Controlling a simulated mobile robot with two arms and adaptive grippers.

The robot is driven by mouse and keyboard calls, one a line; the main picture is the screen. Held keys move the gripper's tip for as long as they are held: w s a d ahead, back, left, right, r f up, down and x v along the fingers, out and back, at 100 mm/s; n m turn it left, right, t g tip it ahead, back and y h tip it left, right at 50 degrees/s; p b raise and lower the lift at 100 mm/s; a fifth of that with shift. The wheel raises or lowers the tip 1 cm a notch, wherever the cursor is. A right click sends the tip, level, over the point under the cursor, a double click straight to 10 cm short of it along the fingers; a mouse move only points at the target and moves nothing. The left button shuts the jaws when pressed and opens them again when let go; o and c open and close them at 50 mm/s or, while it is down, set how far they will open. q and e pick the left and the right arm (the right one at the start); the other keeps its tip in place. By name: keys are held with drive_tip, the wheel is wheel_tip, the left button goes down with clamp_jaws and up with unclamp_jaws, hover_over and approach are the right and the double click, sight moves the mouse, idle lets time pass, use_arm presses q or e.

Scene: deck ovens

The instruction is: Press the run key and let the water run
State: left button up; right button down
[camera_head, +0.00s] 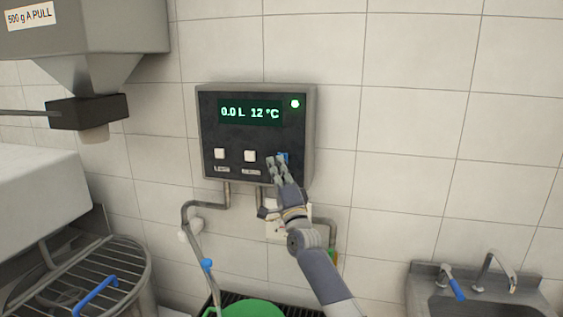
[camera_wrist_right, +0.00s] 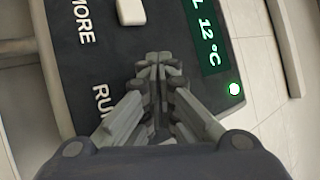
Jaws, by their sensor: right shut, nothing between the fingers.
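The water meter box (camera_head: 252,134) is on the tiled wall. Its display (camera_head: 250,112) reads 0.0 L and 12 °C, and a green lamp (camera_head: 295,103) is lit. Two white keys, at left (camera_head: 219,154) and middle (camera_head: 250,156), are in plain view. In the right wrist view the shut, empty fingers (camera_wrist_right: 160,62) are over the panel beside the partly covered "RUN" label (camera_wrist_right: 102,104) and hide the key. I cannot tell whether they touch it. My left gripper is not in view.
Pipes (camera_head: 190,215) run below the box. A green bucket or lid (camera_head: 247,308) is at the bottom. A sink (camera_head: 470,302) with a tap is at lower right. A hopper (camera_head: 95,30) and a mixer with a wire guard (camera_head: 85,270) are at left.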

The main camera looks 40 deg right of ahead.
drive_tip(key=shift+r, duration=0.1)
drive_tip(key=shift+s+a+p, duration=0.6)
drive_tip(key=shift+p, duration=0.15)
drive_tip(key=s+a+p, duration=0.3)
drive_tip(key=shift+s+a, duration=0.1)
drive_tip(key=shift+a, duration=0.3)
idle(0.8)
